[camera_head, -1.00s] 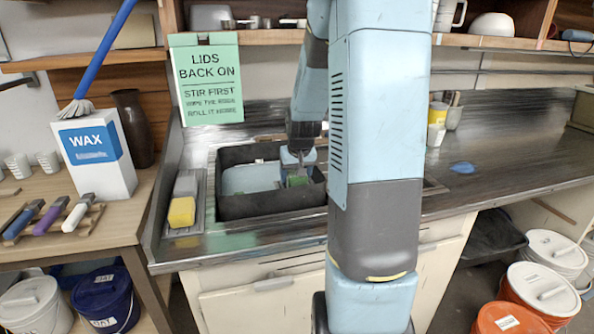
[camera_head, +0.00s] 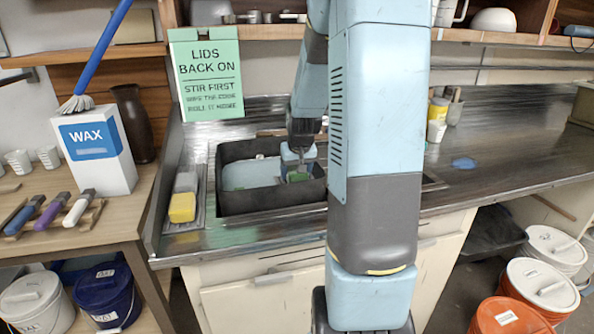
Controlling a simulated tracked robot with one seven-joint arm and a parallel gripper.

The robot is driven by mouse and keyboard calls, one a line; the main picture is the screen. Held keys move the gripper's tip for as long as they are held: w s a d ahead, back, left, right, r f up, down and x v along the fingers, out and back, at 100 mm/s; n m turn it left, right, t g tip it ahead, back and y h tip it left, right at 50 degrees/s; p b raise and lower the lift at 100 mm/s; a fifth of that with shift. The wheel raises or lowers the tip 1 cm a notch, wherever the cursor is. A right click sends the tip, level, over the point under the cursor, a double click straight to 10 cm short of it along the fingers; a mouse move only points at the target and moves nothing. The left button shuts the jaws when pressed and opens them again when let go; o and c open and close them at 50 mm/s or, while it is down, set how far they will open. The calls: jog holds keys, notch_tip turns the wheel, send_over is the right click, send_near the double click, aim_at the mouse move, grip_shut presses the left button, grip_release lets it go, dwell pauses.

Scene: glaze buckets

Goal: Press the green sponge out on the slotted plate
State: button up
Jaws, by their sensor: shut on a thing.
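My gripper (camera_head: 300,167) is at the right end of the dark basin (camera_head: 262,204) set in the metal counter. It is shut on the green sponge (camera_head: 297,177), which shows small just below the fingers, inside the basin's outline. A light blue surface (camera_head: 245,175) lies inside the basin to the left of the sponge. Left of the basin a slotted plate (camera_head: 186,224) lies on the counter, with a yellow sponge (camera_head: 182,208) and a grey sponge (camera_head: 186,182) on it. My arm hides part of the counter right of the basin.
A box marked WAX (camera_head: 97,150) and a rack of tools (camera_head: 55,215) stand on the wooden table at the left. A green sign (camera_head: 209,80) hangs behind the basin.

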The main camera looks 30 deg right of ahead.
jog(key=shift+f, duration=1.05)
dwell(1.6)
jog(key=shift+r, duration=3.6)
